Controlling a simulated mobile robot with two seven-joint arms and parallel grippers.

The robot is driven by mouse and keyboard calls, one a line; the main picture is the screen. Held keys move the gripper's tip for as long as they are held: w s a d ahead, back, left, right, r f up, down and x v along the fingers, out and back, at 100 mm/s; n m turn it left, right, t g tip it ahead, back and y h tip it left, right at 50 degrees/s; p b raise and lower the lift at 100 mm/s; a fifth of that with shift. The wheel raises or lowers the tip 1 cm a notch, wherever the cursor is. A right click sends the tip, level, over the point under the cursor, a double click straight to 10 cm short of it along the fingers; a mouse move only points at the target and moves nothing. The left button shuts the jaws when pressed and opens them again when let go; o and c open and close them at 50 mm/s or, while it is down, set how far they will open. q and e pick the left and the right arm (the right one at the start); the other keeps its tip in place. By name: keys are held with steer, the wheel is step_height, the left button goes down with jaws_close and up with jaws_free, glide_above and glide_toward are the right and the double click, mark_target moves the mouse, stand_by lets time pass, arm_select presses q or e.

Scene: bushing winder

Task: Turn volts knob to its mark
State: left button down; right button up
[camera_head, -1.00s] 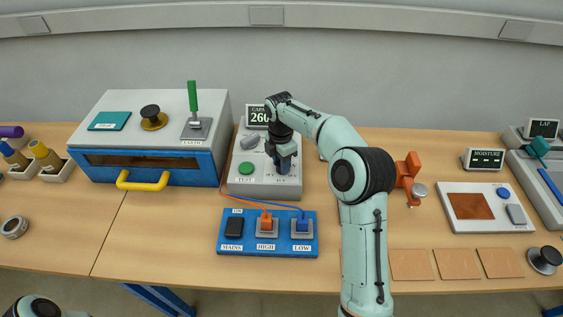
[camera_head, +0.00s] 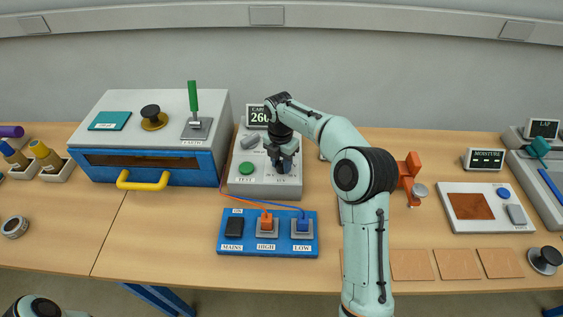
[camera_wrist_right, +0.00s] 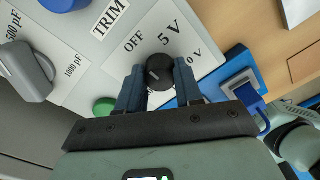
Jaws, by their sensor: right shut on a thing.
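The volts knob (camera_wrist_right: 160,72) is round and black with a white pointer line, and sits on a white panel. In the wrist view its line points toward the lower left; the marks OFF, 5 V and a partly covered "0 V" lie around its far side. My right gripper (camera_wrist_right: 160,84) is shut on the knob, with one blue finger on each side. In the head view the right gripper (camera_head: 283,163) comes down on the right part of the grey capacitance meter (camera_head: 262,189) and hides the knob. My left gripper is out of view.
A grey range knob (camera_wrist_right: 28,73) and a green TEST button (camera_head: 246,168) are on the same meter. A blue switch board (camera_head: 230,249) with orange and blue leads lies in front. A blue-fronted oven (camera_head: 150,160) stands left, an orange clamp (camera_head: 408,172) right.

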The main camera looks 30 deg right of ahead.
mark_target(281, 163)
steer(key=o, duration=1)
steer(key=shift+o, duration=0.2)
steer(key=shift+r, duration=0.15)
step_height(281, 163, up, 13)
steer(key=shift+w, duration=0.2)
steer(key=shift+a, duration=0.1)
